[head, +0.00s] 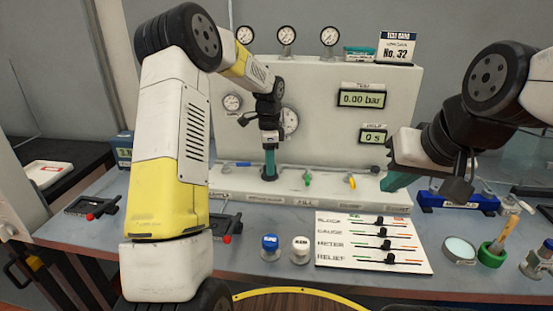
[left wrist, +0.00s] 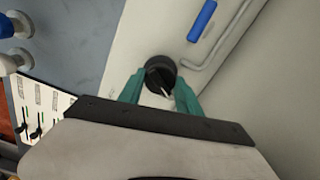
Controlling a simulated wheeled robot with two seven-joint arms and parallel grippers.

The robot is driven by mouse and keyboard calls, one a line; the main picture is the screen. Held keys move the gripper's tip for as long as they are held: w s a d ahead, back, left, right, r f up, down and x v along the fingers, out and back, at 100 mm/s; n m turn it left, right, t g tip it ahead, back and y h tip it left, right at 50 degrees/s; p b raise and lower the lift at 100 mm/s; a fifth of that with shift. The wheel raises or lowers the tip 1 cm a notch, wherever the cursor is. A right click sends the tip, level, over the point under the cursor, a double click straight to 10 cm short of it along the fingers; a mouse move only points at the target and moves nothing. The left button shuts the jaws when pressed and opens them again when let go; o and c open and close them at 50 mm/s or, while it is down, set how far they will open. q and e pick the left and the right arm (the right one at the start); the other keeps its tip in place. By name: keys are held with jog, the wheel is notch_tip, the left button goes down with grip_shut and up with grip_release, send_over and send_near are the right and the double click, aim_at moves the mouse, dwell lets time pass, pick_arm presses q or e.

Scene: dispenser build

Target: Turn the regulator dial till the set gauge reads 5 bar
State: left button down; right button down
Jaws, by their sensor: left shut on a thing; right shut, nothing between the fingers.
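The regulator dial (left wrist: 160,75) is a round black knob with a white pointer mark, on the pale panel base in the left wrist view. My left gripper (left wrist: 158,90) has its teal fingers shut on the dial, one on each side. In the head view my left gripper (head: 269,163) points down at the panel base, and its fingers hide the dial. Two gauges sit on the panel face, one at the left (head: 232,102) and one partly behind my left wrist (head: 290,121); their readings are too small to tell. My right gripper (head: 396,182) is shut and empty at the panel's right end.
The test display (head: 362,99) reads 0.00 bar; a lower display (head: 373,136) reads 0 s. Blue (head: 238,164), green (head: 308,179) and yellow (head: 350,181) handles line the base. A slider board (head: 340,243), blue knob (head: 270,245) and white knob (head: 300,247) stand in front.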

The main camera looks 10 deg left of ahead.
pick_arm(q)
jog(key=shift+w+r+m, duration=0.1)
jog(key=shift+m, duration=0.2)
jog(key=c, duration=0.8)
grip_release()
jog(key=shift+r, duration=3.9)
